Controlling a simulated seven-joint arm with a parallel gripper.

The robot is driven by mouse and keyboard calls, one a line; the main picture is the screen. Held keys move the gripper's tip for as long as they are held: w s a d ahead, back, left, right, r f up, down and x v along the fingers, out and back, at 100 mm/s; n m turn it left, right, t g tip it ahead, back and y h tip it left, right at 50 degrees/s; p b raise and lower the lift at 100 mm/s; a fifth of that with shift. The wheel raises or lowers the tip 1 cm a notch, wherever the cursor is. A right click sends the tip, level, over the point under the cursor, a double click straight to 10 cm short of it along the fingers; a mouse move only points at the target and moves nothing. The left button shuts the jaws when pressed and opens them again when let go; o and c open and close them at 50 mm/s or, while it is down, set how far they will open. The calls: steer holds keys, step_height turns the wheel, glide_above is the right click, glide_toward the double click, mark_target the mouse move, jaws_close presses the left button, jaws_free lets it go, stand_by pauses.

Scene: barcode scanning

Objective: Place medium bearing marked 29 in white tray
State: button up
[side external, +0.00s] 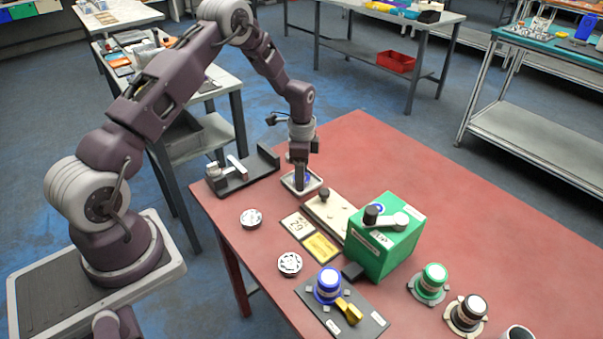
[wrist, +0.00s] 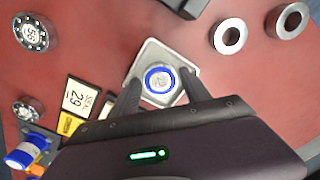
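The bearing with a blue ring (wrist: 159,79) lies flat inside the small white tray (wrist: 147,56). Its face mark looks like 29 but is small. My gripper (wrist: 160,79) is over the tray, with one finger on each side of the bearing and a visible gap to it. In the side view my gripper (side external: 301,184) points down into the white tray (side external: 289,183) and hides most of the bearing; only a bit of blue shows.
A card marked 29 (side external: 298,226) and a yellow card (side external: 321,247) lie near the tray. Two loose bearings (side external: 251,218) (side external: 289,263) lie to the left. A green box (side external: 385,240) and a dark fixture (side external: 240,174) stand nearby. Metal rings (wrist: 229,36) show in the wrist view.

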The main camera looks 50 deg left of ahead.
steer(key=s+d+r+n+t, duration=0.1)
steer(key=s+d+r, duration=0.1)
steer(key=r, duration=0.9)
steer(key=s+d+r+n, duration=0.1)
steer(key=d+r, duration=0.1)
steer(key=r, duration=0.9)
steer(key=s+d+r+n+t, duration=0.2)
steer(key=s+d+r, duration=0.4)
steer(key=s+r, duration=0.3)
steer(key=s+d+n+t, duration=0.1)
steer(key=s+d+n, duration=0.1)
steer(key=s, duration=0.7)
steer(key=s+d+r+n+t, duration=0.1)
steer(key=s+d+n, duration=0.2)
steer(key=s, duration=0.6)
steer(key=shift+s+t, duration=0.2)
steer(key=shift+t, duration=0.1)
